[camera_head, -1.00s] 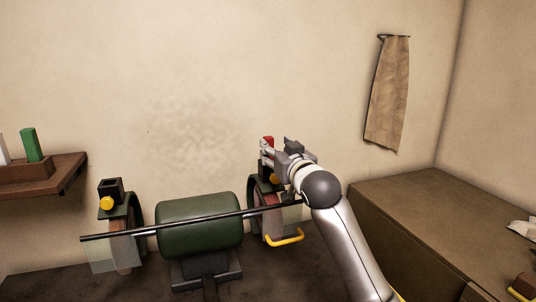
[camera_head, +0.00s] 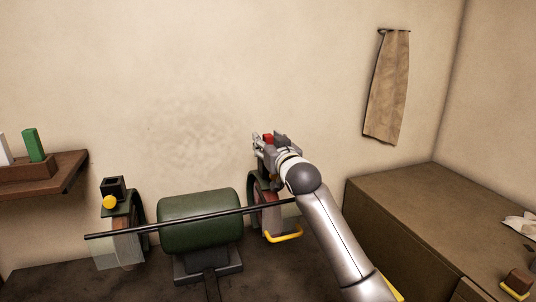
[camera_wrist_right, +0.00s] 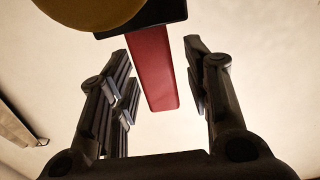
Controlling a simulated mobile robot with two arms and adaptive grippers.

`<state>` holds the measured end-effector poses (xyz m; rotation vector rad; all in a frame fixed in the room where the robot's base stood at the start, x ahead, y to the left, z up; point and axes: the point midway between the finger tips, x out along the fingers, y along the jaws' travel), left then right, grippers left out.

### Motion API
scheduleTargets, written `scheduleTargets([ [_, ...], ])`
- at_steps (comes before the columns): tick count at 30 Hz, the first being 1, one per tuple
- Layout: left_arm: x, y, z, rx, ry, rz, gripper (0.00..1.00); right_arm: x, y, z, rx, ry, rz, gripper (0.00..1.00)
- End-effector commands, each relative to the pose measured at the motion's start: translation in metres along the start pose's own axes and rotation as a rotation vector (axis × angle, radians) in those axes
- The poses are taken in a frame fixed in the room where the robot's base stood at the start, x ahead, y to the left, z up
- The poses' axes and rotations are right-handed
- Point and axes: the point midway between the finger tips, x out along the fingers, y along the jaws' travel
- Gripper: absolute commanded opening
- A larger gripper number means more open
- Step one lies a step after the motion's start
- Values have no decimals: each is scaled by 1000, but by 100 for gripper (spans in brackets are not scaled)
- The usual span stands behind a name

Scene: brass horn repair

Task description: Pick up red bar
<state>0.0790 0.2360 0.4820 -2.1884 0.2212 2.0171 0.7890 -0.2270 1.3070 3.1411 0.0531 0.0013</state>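The red bar (camera_wrist_right: 153,68) stands in a black holder (camera_wrist_right: 150,17) on the right side of the bench grinder; the holder shows at the top of the right wrist view. In the head view only a small part of the red bar (camera_head: 268,138) shows, between parts of my right gripper (camera_head: 264,141). My right gripper is open. In the wrist view its fingers (camera_wrist_right: 154,55) are on either side of the bar, with a visible gap on each side. My left gripper is not in view.
The green grinder (camera_head: 200,220) has a thin black rod (camera_head: 170,226) across its front. A second holder with a yellow knob (camera_head: 109,202) is on its left. A wooden shelf (camera_head: 66,171) holds a green bar (camera_head: 33,145). A brown cabinet (camera_head: 420,200) stands right.

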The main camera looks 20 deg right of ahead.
Motion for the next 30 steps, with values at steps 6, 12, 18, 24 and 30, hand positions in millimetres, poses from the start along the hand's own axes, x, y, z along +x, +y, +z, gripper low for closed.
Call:
scheduleTargets([
  [6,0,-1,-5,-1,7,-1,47,0,0,0,0,-1,0,12],
  [12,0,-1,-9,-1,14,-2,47,0,0,0,0,1,0,0],
  [18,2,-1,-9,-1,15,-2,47,0,0,-6,0,3,0,0],
  [24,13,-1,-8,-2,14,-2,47,0,0,-37,1,7,0,0],
  [30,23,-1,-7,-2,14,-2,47,0,0,-75,1,6,-1,0],
])
